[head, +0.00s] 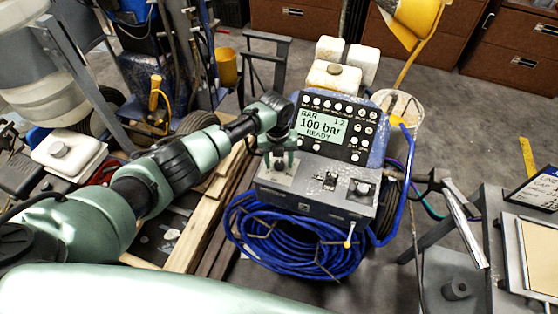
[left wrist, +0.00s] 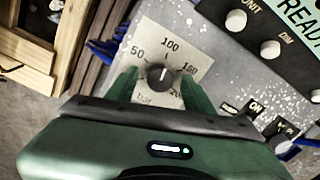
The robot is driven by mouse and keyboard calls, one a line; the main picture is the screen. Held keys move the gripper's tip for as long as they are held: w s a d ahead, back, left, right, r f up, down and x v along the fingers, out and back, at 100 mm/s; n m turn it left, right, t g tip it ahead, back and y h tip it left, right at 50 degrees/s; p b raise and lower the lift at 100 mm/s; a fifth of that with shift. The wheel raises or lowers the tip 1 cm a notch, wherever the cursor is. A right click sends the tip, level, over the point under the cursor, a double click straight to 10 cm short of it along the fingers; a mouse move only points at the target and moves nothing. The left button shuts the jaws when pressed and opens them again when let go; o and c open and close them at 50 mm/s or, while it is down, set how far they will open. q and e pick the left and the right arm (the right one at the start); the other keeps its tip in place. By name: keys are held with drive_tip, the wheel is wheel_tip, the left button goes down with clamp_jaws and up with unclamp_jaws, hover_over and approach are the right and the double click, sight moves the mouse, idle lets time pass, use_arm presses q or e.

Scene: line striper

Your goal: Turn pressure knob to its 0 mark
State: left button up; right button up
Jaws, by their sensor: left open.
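The pressure knob (left wrist: 160,76) is black with a white pointer line, set on a pale dial plate (left wrist: 150,42). The pointer points up in the left wrist view, roughly toward the 100 mark. The 50, 100, 150 and 200 marks and "bar" show, partly covered; the 0 mark is hidden. My left gripper (left wrist: 160,88) is open, with one finger on each side of the knob; I cannot tell if they touch it. In the head view, my left gripper (head: 278,160) is over the dial plate and hides the knob. My right gripper is not in view.
The display (head: 322,124) reads "100 bar" and "READY". Buttons surround it. Switches (head: 362,188) sit right of the dial, one marked ON in the wrist view. A coiled blue hose (head: 290,245) hangs below the panel. Wooden boards (head: 205,215) lie to the left.

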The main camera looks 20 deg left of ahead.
use_arm(q)
clamp_jaws()
drive_tip(key=shift+n, duration=0.3)
